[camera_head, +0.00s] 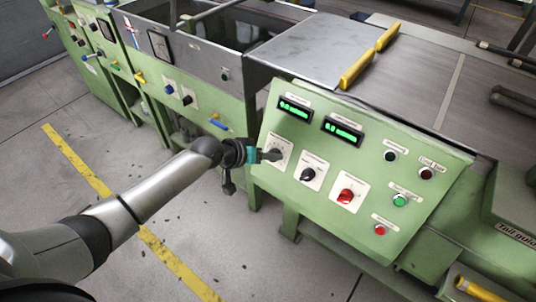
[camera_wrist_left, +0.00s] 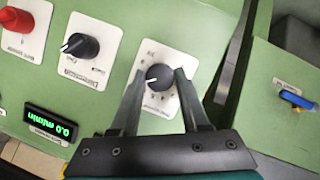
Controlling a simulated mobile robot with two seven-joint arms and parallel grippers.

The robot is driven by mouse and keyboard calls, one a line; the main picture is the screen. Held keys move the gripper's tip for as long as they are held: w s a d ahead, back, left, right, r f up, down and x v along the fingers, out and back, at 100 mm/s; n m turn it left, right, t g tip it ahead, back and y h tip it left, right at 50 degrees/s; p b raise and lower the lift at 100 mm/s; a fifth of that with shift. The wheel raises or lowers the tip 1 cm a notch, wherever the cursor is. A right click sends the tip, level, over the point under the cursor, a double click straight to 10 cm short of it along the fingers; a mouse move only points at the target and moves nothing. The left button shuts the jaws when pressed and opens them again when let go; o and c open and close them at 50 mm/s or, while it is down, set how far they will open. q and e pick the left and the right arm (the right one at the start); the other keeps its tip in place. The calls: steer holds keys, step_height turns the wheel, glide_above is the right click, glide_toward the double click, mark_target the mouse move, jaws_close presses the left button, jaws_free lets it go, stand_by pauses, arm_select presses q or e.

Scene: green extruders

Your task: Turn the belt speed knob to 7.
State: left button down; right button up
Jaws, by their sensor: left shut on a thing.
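The left-most dark knob on the green control panel (camera_head: 412,177) is mostly hidden by my gripper in the head view; its white plate (camera_head: 284,143) shows around it. In the left wrist view this black knob (camera_wrist_left: 158,77) sits on a white plate with scale marks, and the lettering is too small to read. My left gripper (camera_head: 266,155) is at this knob, its two fingers closed on opposite sides of it. A second black knob (camera_head: 308,174) and a red knob (camera_head: 346,195) are to its right. My right gripper is not in view.
Two green displays (camera_head: 295,108) (camera_head: 342,131) sit above the knobs; one reads 0.0 m/min in the wrist view (camera_wrist_left: 50,122). A green button (camera_head: 400,200) and a red button (camera_head: 380,230) are further right. A blue handle (camera_head: 219,125) is on the neighbouring machine.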

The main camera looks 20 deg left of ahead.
arm_select(q)
steer(key=shift+c, duration=2)
jaws_free()
